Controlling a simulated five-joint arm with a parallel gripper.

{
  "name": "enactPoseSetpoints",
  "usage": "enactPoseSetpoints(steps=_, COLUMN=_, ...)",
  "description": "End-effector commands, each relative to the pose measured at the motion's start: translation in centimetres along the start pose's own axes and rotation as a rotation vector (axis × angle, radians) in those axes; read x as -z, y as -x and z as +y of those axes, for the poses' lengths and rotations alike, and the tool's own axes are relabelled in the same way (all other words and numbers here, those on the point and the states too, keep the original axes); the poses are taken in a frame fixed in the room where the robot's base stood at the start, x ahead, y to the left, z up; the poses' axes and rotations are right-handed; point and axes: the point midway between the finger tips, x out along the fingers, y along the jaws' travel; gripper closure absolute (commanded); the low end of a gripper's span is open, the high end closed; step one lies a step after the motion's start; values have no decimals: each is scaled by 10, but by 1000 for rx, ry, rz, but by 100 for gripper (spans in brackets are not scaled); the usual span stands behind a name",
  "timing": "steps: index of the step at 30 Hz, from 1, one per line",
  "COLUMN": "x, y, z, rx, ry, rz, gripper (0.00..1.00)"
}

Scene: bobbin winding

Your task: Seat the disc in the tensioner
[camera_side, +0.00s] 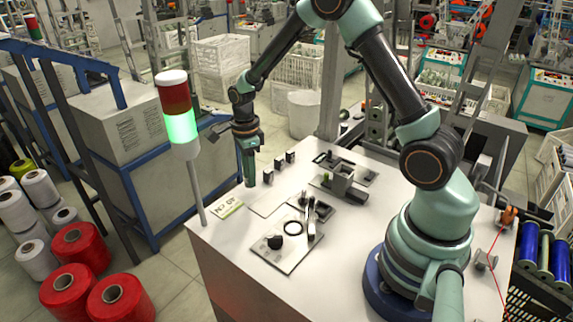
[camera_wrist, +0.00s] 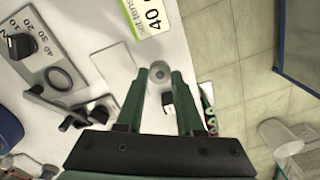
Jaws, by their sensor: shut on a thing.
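My gripper (camera_side: 250,179) is over the left part of the table in the side view, pointing down. In the wrist view its green fingers (camera_wrist: 161,80) are shut on a small pale grey disc (camera_wrist: 161,72) with a dark centre. In the side view the disc is too small to make out. What looks like the tensioner is a grey plate with a black dial knob (camera_side: 274,241), a dark ring (camera_side: 294,227) and an upright lever part (camera_side: 310,216). The knob (camera_wrist: 19,46) and ring (camera_wrist: 59,79) show at the left of the wrist view, apart from the disc.
A card (camera_side: 228,207) reading 40 lies near the left edge beside a signal lamp (camera_side: 179,117). A pale square (camera_side: 268,203) lies flat and bare. Another fixture (camera_side: 341,180) stands farther right.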

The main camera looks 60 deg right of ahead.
Motion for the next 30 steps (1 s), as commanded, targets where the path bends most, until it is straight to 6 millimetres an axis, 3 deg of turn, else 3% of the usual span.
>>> enactPoseSetpoints(steps=13, x=0, y=24, z=0, rx=1, ry=0, rz=0, gripper=95)
enactPoseSetpoints(steps=25, x=0, y=26, z=0, rx=0, ry=0, rz=0, gripper=95)
enactPoseSetpoints(steps=30, x=1, y=31, z=13, rx=1, ry=1, rz=0, gripper=95)
